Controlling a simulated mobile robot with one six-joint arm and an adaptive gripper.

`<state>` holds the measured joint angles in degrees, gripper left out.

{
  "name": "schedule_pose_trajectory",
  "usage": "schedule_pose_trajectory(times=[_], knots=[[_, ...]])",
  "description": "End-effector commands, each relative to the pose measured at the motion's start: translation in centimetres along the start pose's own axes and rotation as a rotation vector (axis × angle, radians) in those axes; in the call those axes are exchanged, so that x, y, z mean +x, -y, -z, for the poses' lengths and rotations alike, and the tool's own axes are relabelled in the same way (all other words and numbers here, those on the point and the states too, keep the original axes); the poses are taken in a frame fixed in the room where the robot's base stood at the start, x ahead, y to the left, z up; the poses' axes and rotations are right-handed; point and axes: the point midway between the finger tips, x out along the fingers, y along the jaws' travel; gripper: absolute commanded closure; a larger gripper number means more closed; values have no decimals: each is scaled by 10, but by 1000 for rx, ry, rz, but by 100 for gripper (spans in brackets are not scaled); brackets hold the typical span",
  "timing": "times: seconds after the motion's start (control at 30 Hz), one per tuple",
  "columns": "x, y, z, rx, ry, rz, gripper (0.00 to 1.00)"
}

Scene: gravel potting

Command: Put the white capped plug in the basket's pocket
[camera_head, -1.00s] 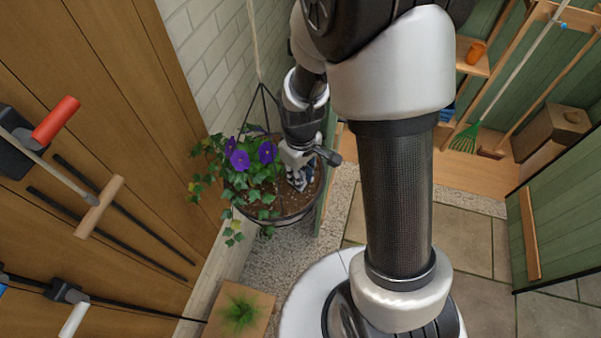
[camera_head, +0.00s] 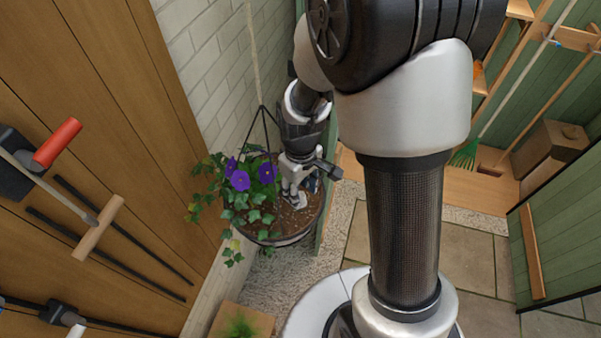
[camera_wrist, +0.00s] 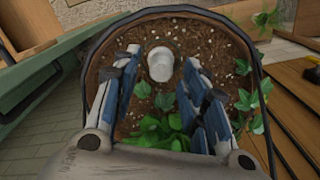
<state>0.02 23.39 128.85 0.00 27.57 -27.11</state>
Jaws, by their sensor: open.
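The white capped plug (camera_wrist: 160,65) shows in the wrist view as a pale round cap set in the brown soil of the hanging basket (camera_wrist: 225,17). My gripper (camera_wrist: 158,70) is open, with one blue-padded finger on each side of the plug and visible gaps between. In the head view my gripper (camera_head: 294,197) reaches down into the right side of the basket (camera_head: 285,241), beside the purple flowers (camera_head: 240,178). The plug is not clear there.
Ivy and leaves (camera_wrist: 165,125) fill the basket close to my fingers. The basket's hanger wires (camera_head: 263,115) rise beside my arm. A brick wall (camera_head: 205,60) stands behind, and a wooden wall with hung tools (camera_head: 95,228) is at the left.

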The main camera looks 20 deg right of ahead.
Motion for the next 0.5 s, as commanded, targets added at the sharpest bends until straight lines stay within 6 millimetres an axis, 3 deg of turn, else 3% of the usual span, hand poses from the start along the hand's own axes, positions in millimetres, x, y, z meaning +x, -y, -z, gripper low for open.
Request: schedule_pose_trajectory(times=[0.1,0.3,0.5], knots=[[-30,-1,2,0,-7,-3,60],[-70,0,1,0,-4,-2,60],[-93,0,0,0,-2,-1,60]])
